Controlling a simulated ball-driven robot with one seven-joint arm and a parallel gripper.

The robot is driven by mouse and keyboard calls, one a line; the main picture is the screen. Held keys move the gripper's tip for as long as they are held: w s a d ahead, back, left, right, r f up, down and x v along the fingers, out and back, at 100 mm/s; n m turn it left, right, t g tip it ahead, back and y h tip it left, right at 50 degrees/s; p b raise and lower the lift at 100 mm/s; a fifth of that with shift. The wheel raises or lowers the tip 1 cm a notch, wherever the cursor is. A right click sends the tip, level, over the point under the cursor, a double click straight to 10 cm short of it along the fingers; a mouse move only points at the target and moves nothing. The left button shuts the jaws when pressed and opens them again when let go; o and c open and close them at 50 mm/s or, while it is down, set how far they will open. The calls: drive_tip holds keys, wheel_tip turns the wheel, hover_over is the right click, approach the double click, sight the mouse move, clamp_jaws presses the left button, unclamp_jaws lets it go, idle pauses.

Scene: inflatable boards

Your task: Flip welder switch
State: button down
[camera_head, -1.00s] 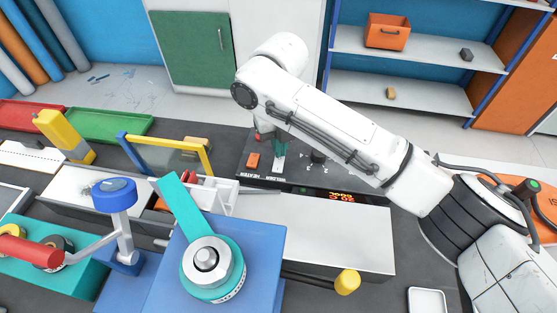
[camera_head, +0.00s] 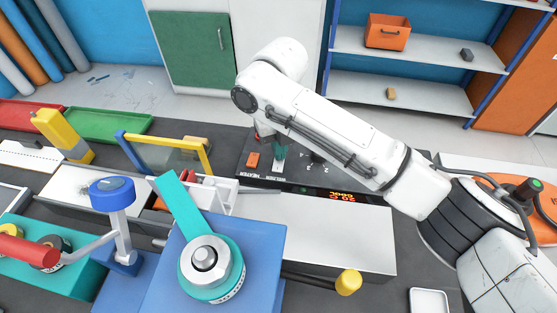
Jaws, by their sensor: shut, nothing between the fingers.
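The dark control panel (camera_head: 293,178) lies on the bench beneath my arm. It has an orange switch (camera_head: 253,160) at its left, and HEATER and WELDER labels along its front edge. My gripper (camera_head: 279,157) shows as small teal fingers below the arm's far end, over the panel above the WELDER label. It is shut and empty, just right of the orange switch. The welder switch cannot be made out clearly, and I cannot tell whether the fingers touch it. The arm hides part of the panel. A lit display (camera_head: 341,196) shows on the panel's front.
A black knob (camera_head: 318,162) stands right of my gripper. A white-topped box (camera_head: 335,235) with a yellow-knobbed lever (camera_head: 348,281) is in front. A blue unit with a teal dial (camera_head: 212,267) and a yellow-blue frame (camera_head: 165,150) stand left.

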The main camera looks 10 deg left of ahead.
drive_tip(key=shift+f, duration=0.25)
drive_tip(key=shift+r+p, duration=2.75)
drive_tip(key=shift+r, duration=0.75)
